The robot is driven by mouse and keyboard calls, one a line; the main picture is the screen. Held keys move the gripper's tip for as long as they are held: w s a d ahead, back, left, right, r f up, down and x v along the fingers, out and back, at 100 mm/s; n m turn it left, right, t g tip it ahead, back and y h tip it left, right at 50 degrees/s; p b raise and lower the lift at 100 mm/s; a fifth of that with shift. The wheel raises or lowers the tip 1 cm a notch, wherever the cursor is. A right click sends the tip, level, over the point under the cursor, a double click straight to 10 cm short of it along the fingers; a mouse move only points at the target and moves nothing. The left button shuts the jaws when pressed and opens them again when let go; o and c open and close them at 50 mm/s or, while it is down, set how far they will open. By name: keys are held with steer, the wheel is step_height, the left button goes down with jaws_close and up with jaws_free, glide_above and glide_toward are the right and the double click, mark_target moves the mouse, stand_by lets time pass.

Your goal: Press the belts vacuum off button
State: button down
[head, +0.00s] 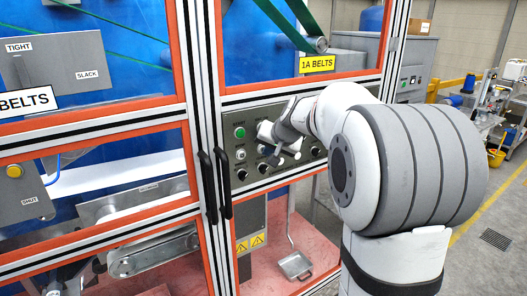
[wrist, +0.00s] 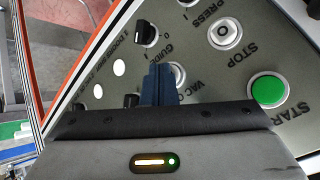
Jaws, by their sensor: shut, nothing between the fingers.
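The control panel (head: 255,170) is on the machine front in the head view, and my gripper (head: 270,138) is in front of it. The wrist view shows the panel upside down. My gripper (wrist: 160,72) is shut and empty, its dark blue fingers pointing at the panel. A pale round button (wrist: 179,74) shows just right of the fingertips and is partly hidden by them. A label starting "VAC O" is by it; its end is hidden. I cannot tell whether the fingertips touch the panel or the button.
A green START button (wrist: 268,90) and a white STOP button (wrist: 225,34) are to the right. A black GUIDE knob (wrist: 147,33), another black knob (wrist: 131,100) and two white round spots are nearby. Door handles (head: 208,187) stand left of the panel.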

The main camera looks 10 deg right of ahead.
steer(key=shift+s+d+b, duration=0.2)
steer(key=shift+s+b, duration=0.15)
steer(key=shift+s, duration=0.25)
steer(key=s+b, duration=0.1)
steer(key=s+d+b, duration=0.1)
steer(key=s, duration=0.1)
steer(key=s+b, duration=0.1)
steer(key=shift+s+d, duration=0.3)
steer(key=shift+s, duration=0.1)
stand_by(0.4)
steer(key=s+a+f+n+g, duration=0.1)
steer(key=s+a+f+g, duration=0.1)
steer(key=s+f, duration=0.3)
steer(key=s+a+f+n+g+h, duration=0.1)
steer(key=s+f, duration=0.3)
steer(key=s, duration=1)
steer(key=s+a+f+n+g, duration=0.2)
steer(key=s+f, duration=0.3)
steer(key=s, duration=0.4)
steer(key=shift+s+a+f+n+g+h, duration=0.4)
steer(key=shift+a+n, duration=0.1)
steer(key=shift+a, duration=0.35)
